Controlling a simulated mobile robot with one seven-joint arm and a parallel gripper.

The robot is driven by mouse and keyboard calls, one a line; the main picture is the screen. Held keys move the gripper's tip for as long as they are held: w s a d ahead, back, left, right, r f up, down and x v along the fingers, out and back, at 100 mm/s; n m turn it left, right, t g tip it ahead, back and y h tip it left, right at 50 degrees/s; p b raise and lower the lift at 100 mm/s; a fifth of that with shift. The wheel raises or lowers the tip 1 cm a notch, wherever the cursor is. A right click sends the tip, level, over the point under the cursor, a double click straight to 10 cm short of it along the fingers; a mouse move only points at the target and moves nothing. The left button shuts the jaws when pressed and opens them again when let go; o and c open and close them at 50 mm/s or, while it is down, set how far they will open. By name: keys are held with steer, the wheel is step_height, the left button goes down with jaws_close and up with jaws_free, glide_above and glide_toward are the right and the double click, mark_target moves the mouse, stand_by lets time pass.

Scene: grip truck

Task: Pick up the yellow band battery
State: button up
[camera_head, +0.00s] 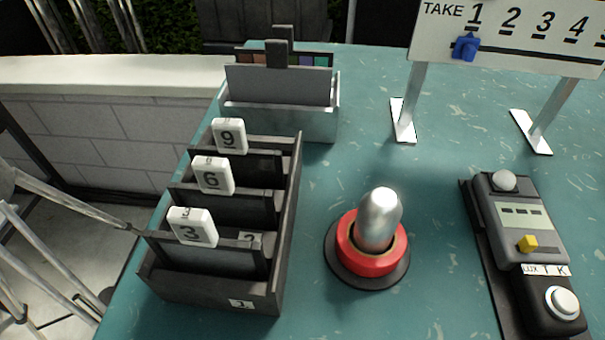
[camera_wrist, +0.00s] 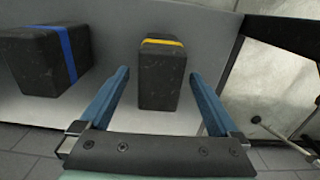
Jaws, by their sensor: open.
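The yellow band battery (camera_wrist: 162,85) is a dark block with a yellow stripe across its upper end. It stands on a light grey surface (camera_wrist: 112,100) in the middle of the wrist view. My gripper (camera_wrist: 159,73) is open, with blue fingers. One fingertip shows on each side of the battery in the picture, with a gap on both sides. I cannot tell how far the fingers are above or short of it. Neither the battery nor my gripper shows in the head view.
A second dark block with a blue band (camera_wrist: 50,60) stands to the left in the wrist view. A dark frame (camera_wrist: 285,35) lies to the right. The head view shows a teal table (camera_head: 450,130) with a numbered rack (camera_head: 285,215), a red-based knob (camera_head: 370,262) and a control box (camera_head: 520,220).

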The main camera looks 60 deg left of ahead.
jaws_close()
stand_by(0.3)
stand_by(0.3)
step_height(320, 180, up, 10)
steer(key=p, duration=0.4)
steer(key=shift+p, duration=0.4)
